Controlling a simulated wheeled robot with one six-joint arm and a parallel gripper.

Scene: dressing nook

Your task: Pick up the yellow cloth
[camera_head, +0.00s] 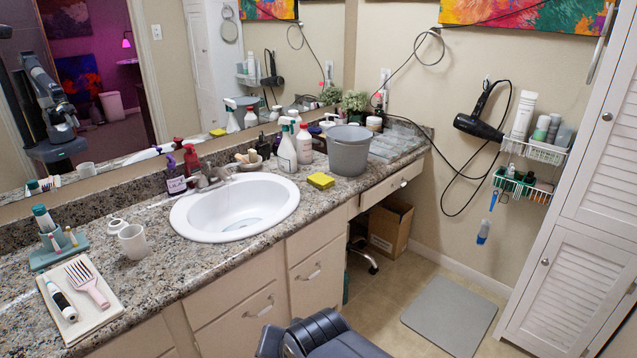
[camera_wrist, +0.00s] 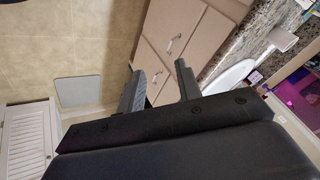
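The yellow cloth (camera_head: 321,180) is a small folded block lying on the speckled countertop (camera_head: 350,190), right of the sink and near the front edge. The grey bucket (camera_head: 349,150) stands behind it and to its right. I cannot make out the cloth in the wrist view. My gripper (camera_wrist: 158,82) is open, with its two dark fingers apart and nothing seen between them. It points towards the drawer fronts and floor, apart from the cloth. In the head view, a dark part of my arm shows at the bottom edge.
The white sink (camera_head: 235,208) is left of the cloth. A spray bottle (camera_head: 287,148) and other bottles stand behind it. The floor has a grey mat (camera_head: 450,315) and a cardboard box (camera_head: 390,227).

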